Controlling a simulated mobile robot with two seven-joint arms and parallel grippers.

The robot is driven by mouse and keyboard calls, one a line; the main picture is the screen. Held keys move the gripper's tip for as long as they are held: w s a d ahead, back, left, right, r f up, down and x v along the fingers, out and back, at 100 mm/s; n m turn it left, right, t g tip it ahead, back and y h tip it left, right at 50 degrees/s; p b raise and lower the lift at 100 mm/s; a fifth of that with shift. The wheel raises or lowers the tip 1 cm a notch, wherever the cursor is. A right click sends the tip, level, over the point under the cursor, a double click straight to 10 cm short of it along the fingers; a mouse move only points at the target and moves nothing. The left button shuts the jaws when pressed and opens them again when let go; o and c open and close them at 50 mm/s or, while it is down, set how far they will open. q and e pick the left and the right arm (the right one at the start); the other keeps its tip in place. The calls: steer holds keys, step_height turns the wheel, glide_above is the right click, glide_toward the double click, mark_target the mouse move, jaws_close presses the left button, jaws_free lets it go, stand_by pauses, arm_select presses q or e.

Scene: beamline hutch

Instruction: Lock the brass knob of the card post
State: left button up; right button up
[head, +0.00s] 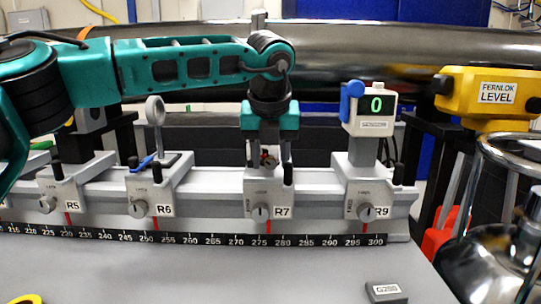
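My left gripper (269,152) points straight down over the carriage marked R7 (268,190) on the rail. Its two fingers look spread apart, one on each side of a small brass-coloured knob (268,161) with some dark red near it. I see no finger clearly touching the knob. The post that bears the knob is mostly hidden behind the gripper's teal and black body, so I cannot tell how the knob is turned. My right gripper is not in view.
The rail (225,211) carries other carriages: R5 (70,190), R6 (155,190) with a ring-topped post (155,112), and R9 (365,185) with a green "0" display (376,104). A yellow FERNLOK LEVEL (495,93) and a chrome vessel (490,265) stand right. The front table is mostly clear.

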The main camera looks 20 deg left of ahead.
arm_select(q)
jaws_close()
steer(key=shift+d+r+y+p, duration=0.15)
steer(key=shift+d+y+p, duration=0.1)
steer(key=shift+y+p, duration=0.55)
steer(key=shift+m+g+y+p, duration=0.3)
steer(key=shift+g+y+p, duration=0.1)
steer(key=shift+y, duration=0.1)
steer(key=shift+o, duration=1)
jaws_free()
steer(key=p+v, duration=0.1)
steer(key=v, duration=1.1)
steer(key=shift+d+r+p, duration=0.2)
steer(key=shift+r+p, duration=0.05)
steer(key=shift+p, duration=0.1)
